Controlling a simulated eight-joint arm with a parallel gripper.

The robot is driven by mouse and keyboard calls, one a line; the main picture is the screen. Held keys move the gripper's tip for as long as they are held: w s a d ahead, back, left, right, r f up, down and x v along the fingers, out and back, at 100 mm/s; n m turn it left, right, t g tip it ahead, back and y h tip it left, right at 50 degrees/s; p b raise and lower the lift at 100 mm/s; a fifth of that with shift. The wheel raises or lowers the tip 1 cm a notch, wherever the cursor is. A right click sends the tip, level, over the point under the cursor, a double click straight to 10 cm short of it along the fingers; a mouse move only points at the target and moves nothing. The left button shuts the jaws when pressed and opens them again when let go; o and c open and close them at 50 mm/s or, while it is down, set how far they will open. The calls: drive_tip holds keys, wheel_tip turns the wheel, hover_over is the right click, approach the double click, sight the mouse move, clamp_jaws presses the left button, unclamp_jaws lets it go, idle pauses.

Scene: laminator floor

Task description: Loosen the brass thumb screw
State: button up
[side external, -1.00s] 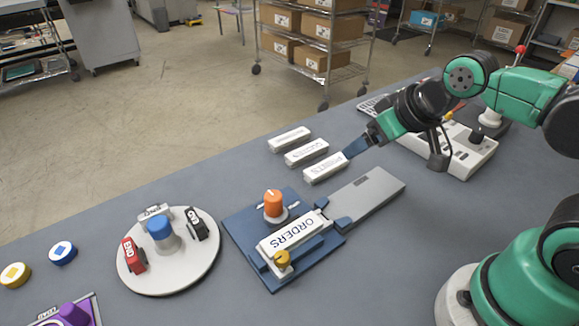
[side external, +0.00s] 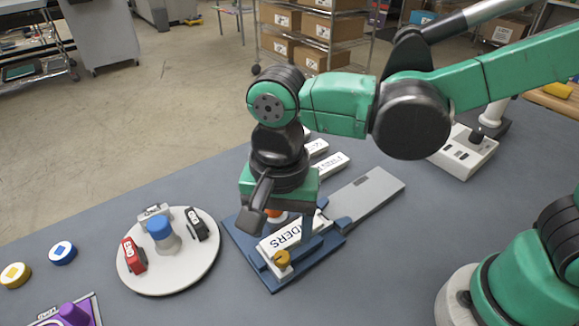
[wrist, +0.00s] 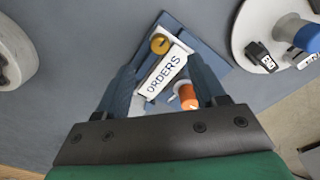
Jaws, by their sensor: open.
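The brass thumb screw (side external: 283,258) stands at the near end of the white ORDERS block (side external: 287,238), which sits on the blue fixture plate (side external: 271,284). In the wrist view the screw (wrist: 160,44) is beyond my fingertips, between their directions. My gripper (side external: 283,225) points down above the fixture. Its two blue fingers (wrist: 163,82) are apart with nothing gripped, on either side of the ORDERS block in the wrist picture. Whether they touch anything is unclear. An orange knob (wrist: 187,97) beside the block is close to one finger in the wrist view; the wrist mostly hides it in the side view.
A round white tray (side external: 180,280) with a blue knob and small labelled blocks stands left of the fixture. Several white labelled blocks (side external: 328,166) lie behind it, partly hidden. A grey flat bar (side external: 372,190) extends right.

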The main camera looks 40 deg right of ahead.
sight(282, 256)
drive_tip(key=shift+f, duration=2.75)
clamp_jaws()
